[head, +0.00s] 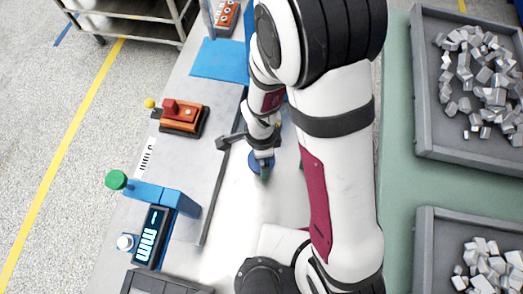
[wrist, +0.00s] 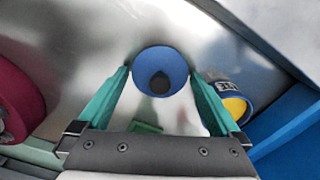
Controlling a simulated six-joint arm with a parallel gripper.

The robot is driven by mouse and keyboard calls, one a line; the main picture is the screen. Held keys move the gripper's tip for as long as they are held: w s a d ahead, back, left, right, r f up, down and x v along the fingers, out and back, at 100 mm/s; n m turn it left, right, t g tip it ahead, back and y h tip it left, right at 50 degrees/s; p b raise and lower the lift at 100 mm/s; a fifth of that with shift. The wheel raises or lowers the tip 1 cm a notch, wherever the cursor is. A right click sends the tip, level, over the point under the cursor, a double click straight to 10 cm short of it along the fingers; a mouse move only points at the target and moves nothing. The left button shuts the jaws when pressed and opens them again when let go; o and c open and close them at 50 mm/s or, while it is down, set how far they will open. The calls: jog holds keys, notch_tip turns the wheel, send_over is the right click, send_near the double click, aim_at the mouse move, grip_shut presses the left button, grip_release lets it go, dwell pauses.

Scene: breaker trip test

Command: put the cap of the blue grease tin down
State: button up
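The cap of the blue grease tin (wrist: 145,63) is a round blue disc with a dark knob, seen in the wrist view between the teal fingertips. My gripper (wrist: 160,72) is closed on it, a fingertip against each side of its rim. I cannot tell whether the cap touches the bright metal surface under it. The blue grease tin (wrist: 213,78) stands just right of the right finger, open, with yellow inside and a pale label; the finger partly hides it. In the head view my gripper (head: 264,172) is low over the bench, with blue showing beside it.
In the head view an orange box with a red button (head: 181,115) and a blue device with a lit display (head: 152,236) stand to the left. A blue mat (head: 220,60) lies behind. Grey trays of metal blocks (head: 425,135) are at right. Bare bench (head: 240,215) lies nearer.

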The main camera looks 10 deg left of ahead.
notch_tip(320, 180, up, 12)
jog(key=s+d+r+n+y, duration=0.1)
jog(key=s+d+r+n, duration=0.7)
jog(key=d, duration=0.4)
jog(key=shift+s+d+r+y, duration=0.35)
jog(key=shift+s+r, duration=0.2)
jog(key=shift+s, duration=0.55)
